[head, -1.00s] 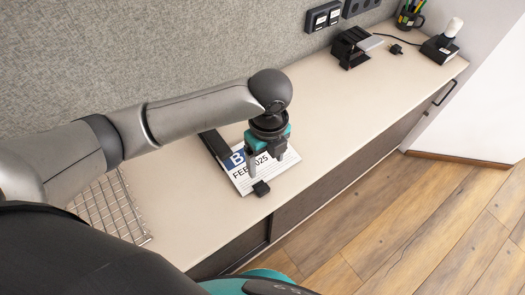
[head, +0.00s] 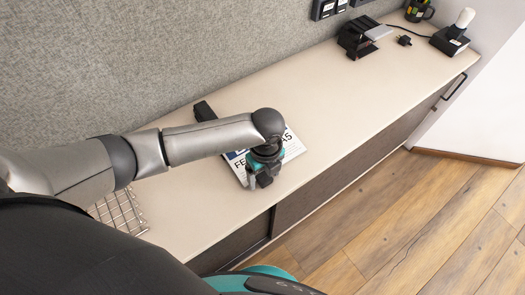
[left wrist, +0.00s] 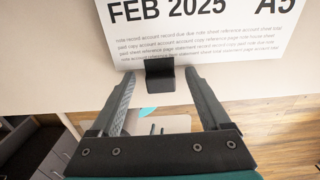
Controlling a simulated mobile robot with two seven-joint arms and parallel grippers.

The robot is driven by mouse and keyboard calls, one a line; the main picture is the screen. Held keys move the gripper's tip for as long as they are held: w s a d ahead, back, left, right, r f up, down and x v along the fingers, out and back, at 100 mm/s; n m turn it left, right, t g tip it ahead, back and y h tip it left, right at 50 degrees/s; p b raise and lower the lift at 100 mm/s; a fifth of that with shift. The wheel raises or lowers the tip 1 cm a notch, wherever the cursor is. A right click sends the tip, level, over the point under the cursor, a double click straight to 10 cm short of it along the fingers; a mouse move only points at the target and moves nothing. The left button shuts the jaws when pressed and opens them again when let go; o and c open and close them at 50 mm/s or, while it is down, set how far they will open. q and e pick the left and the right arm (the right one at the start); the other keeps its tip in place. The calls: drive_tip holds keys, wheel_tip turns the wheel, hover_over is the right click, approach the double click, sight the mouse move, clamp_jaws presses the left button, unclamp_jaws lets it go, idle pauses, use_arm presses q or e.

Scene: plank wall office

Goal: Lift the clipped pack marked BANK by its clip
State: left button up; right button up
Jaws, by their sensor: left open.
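The pack (head: 293,145) is a white printed sheaf lying flat on the cabinet top, partly hidden under my left arm in the head view. Its BANK marking is covered there. In the left wrist view the pack (left wrist: 200,42) shows "FEB 2025" and "A5" above small text. A black clip (left wrist: 160,72) sits on its near edge. My left gripper (head: 262,183) is open above that edge. In the left wrist view the gripper's fingertips (left wrist: 160,78) stand on either side of the clip, with gaps showing. My right gripper is not in view.
A dark bar-like object (head: 204,111) lies behind my arm, beside the pack. A wire rack (head: 118,213) is at the left. The cabinet top (head: 340,105) between is clear.

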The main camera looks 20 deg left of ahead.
use_arm(q)
drive_tip(key=shift+f, duration=0.1)
drive_tip(key=shift+c, duration=0.2)
clamp_jaws()
idle(0.4)
idle(0.3)
